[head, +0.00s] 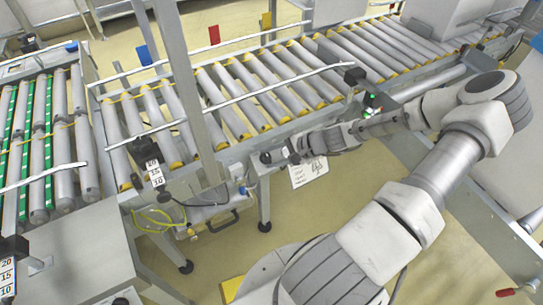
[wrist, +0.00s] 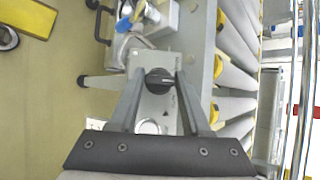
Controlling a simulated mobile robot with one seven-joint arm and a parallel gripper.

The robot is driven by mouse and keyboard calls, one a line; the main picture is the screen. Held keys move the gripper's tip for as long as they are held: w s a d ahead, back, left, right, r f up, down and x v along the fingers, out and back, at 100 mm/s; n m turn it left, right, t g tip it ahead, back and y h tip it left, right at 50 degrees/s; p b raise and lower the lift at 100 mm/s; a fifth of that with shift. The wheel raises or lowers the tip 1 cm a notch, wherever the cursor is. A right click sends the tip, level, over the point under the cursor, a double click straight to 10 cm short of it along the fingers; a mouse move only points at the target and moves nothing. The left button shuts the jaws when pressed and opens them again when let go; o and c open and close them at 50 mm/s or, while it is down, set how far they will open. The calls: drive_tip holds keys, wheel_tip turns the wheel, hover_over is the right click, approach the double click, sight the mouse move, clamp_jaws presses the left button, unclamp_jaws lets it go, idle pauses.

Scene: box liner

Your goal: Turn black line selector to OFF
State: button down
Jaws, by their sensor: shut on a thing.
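The black line selector (wrist: 159,80) is a round knob on a grey panel (wrist: 155,108), seen in the wrist view between my fingertips. My gripper (wrist: 158,78) is shut on the knob, one finger at each side. A light bar runs across the knob's face, roughly sideways in the picture. In the head view my gripper (head: 283,156) reaches the side of the conveyor frame, and the knob there is hidden or too small to make out. I cannot read any OFF marking.
A roller conveyor (head: 262,85) runs behind the panel. A white paper sign (head: 309,172) hangs below my gripper. A conveyor leg (head: 263,200) stands beneath. A motor with a yellow cable (head: 205,205) sits to the left. The floor in front is mostly clear.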

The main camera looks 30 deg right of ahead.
idle(0.3)
drive_tip(key=shift+c, duration=1.8)
unclamp_jaws()
